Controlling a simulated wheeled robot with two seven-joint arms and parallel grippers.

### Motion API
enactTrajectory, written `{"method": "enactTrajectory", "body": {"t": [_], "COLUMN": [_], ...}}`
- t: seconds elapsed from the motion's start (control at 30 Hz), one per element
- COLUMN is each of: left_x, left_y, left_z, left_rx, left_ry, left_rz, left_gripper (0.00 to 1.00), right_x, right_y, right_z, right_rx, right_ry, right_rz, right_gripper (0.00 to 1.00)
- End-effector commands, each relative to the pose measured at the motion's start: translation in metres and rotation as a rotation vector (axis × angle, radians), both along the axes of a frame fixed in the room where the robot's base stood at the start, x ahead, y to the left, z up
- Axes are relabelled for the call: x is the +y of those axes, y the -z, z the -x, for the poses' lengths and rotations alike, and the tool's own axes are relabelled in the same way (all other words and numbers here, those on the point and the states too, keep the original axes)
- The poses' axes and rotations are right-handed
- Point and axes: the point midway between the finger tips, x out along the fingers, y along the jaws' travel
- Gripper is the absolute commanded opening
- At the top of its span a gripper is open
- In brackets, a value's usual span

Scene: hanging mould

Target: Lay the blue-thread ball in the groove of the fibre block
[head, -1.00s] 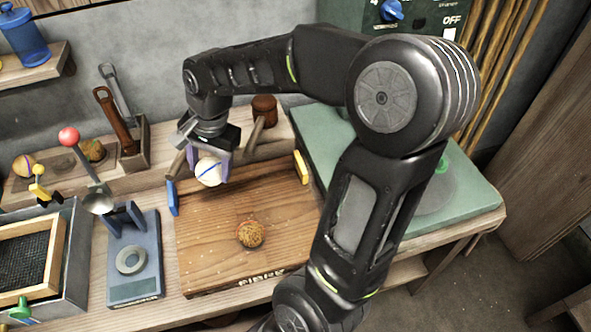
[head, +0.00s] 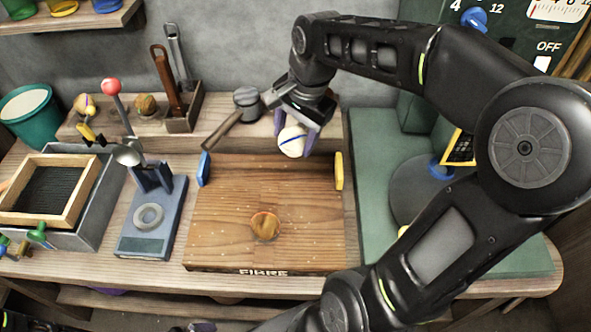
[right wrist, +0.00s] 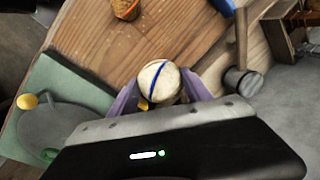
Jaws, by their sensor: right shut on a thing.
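The white ball with a blue thread (head: 292,141) is held between the purple fingers of my right gripper (head: 297,138). It also shows in the right wrist view (right wrist: 158,80), with a finger on each side. The ball is over the back edge of the wooden fibre block (head: 225,235), right of its middle, and looks raised above it. No groove shows clearly. My left gripper is not in view.
A blue stop (head: 204,168) and a yellow stop (head: 339,170) stand at the block's back corners. A mallet (head: 247,97) lies behind. The block's front is mostly clear.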

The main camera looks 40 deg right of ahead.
Motion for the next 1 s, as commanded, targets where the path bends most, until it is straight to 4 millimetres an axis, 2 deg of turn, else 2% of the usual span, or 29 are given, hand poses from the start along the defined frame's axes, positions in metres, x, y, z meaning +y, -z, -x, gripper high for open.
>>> {"method": "enactTrajectory", "body": {"t": [0.4,0.5,0.63,1.0], "left_x": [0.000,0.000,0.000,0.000], "left_y": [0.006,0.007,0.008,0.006], "left_z": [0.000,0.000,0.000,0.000], "left_rx": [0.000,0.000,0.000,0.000], "left_ry": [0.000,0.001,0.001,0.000], "left_rz": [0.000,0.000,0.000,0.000], "left_gripper": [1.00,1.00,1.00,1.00], "right_x": [0.001,0.000,0.000,-0.003], "right_y": [0.103,0.120,0.128,0.127], "right_z": [0.002,0.001,0.001,-0.004], "right_rx": [0.006,0.005,0.001,0.000], "right_ry": [-0.001,-0.001,0.001,0.000], "right_rz": [-0.003,-0.002,-0.001,-0.001], "right_gripper": [0.14,0.14,0.14,0.14]}}
